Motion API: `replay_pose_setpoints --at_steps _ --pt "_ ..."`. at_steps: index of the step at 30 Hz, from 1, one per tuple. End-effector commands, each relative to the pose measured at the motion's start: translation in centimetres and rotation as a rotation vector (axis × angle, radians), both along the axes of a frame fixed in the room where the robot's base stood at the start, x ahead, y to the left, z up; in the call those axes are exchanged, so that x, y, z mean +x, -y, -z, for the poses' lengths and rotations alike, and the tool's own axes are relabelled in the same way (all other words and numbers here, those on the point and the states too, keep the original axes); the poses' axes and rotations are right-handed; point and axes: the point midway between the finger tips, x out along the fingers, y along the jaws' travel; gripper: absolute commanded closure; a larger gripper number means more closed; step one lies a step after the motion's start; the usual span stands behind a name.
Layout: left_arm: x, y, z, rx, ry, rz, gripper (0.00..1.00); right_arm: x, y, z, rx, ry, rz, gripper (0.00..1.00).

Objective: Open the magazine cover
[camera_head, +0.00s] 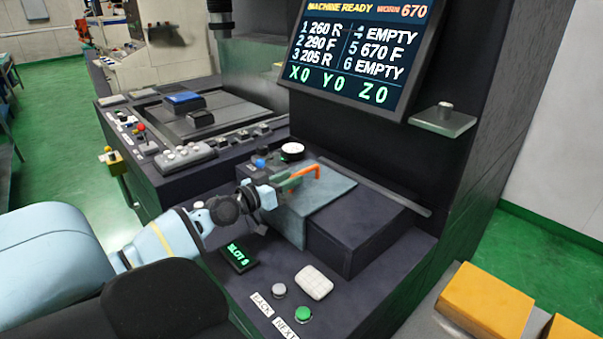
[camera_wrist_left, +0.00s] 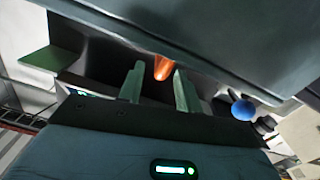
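The magazine cover (camera_head: 318,198) is a blue-grey lid on the dark machine housing and looks closed. An orange handle (camera_head: 303,174) stands on its far left part. My left gripper (camera_head: 284,184) is at the handle, coming from the left. In the left wrist view, its two fingers (camera_wrist_left: 159,88) are apart. The orange handle (camera_wrist_left: 162,67) shows between the fingertips, nearer the right finger; I cannot tell whether it touches. The cover also fills the top of the wrist view (camera_wrist_left: 215,35). My right gripper is not in view.
A screen (camera_head: 357,48) hangs above. A small slot display (camera_head: 238,256), a white pad (camera_head: 314,282), a grey button (camera_head: 279,290) and a green button (camera_head: 303,314) sit in front of the cover. A blue knob (camera_wrist_left: 243,110) is beside the gripper. Yellow blocks (camera_head: 487,302) lie at right.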

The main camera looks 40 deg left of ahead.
Motion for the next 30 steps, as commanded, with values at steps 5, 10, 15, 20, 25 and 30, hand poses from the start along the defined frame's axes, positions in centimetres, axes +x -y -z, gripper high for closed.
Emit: replay_pose_setpoints --at_steps 5,10,15,20,25,30 --pt "2.1 0.2 -0.1 -0.001 0.003 -0.001 0.66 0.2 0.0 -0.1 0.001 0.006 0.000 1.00" --pt "3.7 0.3 0.1 -0.003 0.000 -0.001 0.66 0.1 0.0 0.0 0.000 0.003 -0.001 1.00" --pt "4.7 0.4 0.1 0.000 -0.001 0.000 0.66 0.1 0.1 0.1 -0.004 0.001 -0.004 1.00" --pt "5.0 0.5 0.0 0.000 -0.001 0.000 0.66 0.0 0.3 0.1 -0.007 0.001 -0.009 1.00" --pt "5.0 0.5 0.0 0.000 -0.001 0.000 0.66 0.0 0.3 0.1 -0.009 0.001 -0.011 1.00" --pt "5.0 0.5 0.0 0.000 -0.001 0.000 0.80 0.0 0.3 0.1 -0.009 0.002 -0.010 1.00"
